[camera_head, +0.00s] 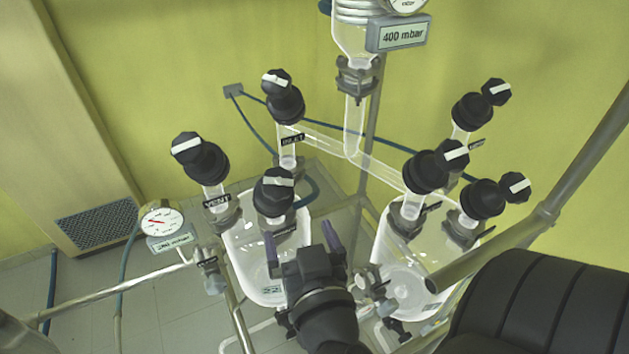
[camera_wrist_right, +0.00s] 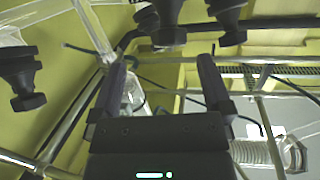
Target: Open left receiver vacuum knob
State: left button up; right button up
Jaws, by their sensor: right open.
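The left receiver (camera_head: 245,260) is a clear glass vessel with several black knobs on its top. Its front knob (camera_head: 274,190) has a white bar and a small label that is too small to read; I cannot confirm that it is the vacuum one. The vent knob (camera_head: 190,152) is at its left and the inlet knob (camera_head: 277,88) at its back. My right gripper (camera_head: 300,246) is open and empty, in front of the vessel and below the front knob in the picture. In the right wrist view, its fingers (camera_wrist_right: 162,62) are apart, with black knobs (camera_wrist_right: 160,22) beyond. My left gripper is out of view.
The right receiver (camera_head: 385,255) stands to the right with several similar knobs (camera_head: 425,170). A gauge (camera_head: 160,222) and metal rails (camera_head: 100,292) are at the left. A glass pipe (camera_head: 352,120) joins the vessels. A thick metal bar (camera_head: 540,220) crosses at the right.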

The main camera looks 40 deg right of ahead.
jog(key=s+a+f+n+g+y+b, duration=0.1)
jog(key=f+g, duration=0.3)
jog(key=f, duration=0.5)
jog(key=s+a+f+n+g+y+b, duration=0.1)
jog(key=s+f+n+g+y+b, duration=0.2)
jog(key=f, duration=0.7)
jog(key=s+a+f+n+g+y+b, duration=0.1)
jog(key=f+g, duration=0.4)
jog(key=f, duration=0.5)
jog(key=shift+s+a+f+n+g+y+b, duration=0.2)
jog(key=shift+s+a+n+g+y+b, duration=0.15)
jog(key=shift+s+n+y+b, duration=0.6)
jog(key=shift+s+n, duration=0.15)
jog(key=shift+n, duration=0.1)
